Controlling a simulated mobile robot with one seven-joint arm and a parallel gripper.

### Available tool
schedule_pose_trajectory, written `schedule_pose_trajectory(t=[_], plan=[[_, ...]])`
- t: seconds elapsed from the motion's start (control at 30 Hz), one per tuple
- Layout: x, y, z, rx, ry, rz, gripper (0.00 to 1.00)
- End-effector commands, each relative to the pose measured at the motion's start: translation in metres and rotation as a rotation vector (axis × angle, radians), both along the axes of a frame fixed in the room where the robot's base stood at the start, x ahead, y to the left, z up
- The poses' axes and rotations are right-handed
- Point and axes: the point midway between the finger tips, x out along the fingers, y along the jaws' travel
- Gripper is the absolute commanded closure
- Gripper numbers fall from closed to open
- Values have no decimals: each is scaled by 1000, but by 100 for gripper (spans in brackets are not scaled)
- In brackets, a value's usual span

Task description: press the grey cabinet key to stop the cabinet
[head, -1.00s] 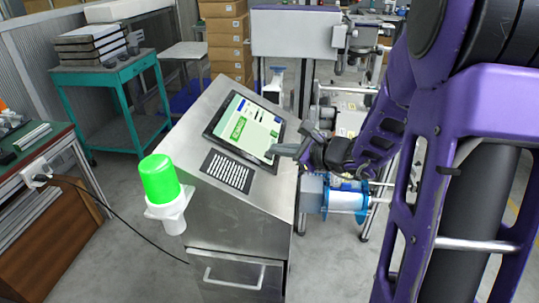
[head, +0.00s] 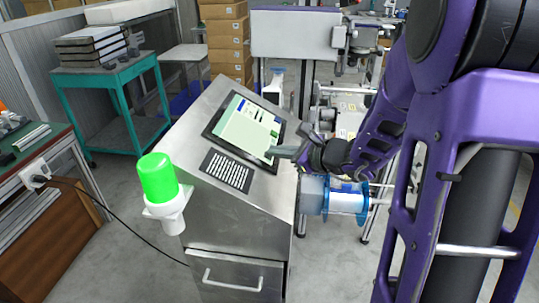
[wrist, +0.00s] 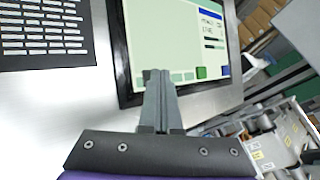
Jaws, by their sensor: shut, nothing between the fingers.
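The metal cabinet (head: 240,215) has a sloped top with a touch screen (head: 240,128) in a black frame. The wrist view shows the screen's pale green page (wrist: 160,35), with a row of small keys (wrist: 184,77) along its bottom edge, a green key (wrist: 200,72) and a blue mark beside it. I cannot tell which is the grey cabinet key; one may be hidden behind my fingers. My gripper (head: 272,152) is shut and empty, its tips over the screen's lower right edge. In the wrist view the tips (wrist: 157,75) overlap the bottom key row. Contact cannot be told.
A keyboard (head: 227,171) lies on the slope below the screen. A lit green lamp (head: 158,178) in a white holder stands at the cabinet's left side. A blue-flanged reel (head: 345,200) is right of the cabinet, below my arm. A teal table (head: 110,75) stands back left.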

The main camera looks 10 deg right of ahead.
Motion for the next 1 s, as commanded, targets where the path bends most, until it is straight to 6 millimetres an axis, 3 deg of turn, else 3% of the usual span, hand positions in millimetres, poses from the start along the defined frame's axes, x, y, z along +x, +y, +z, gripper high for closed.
schedule_pose_trajectory(t=[1.0], plan=[[-4,-12,23,-1,0,-1,100]])
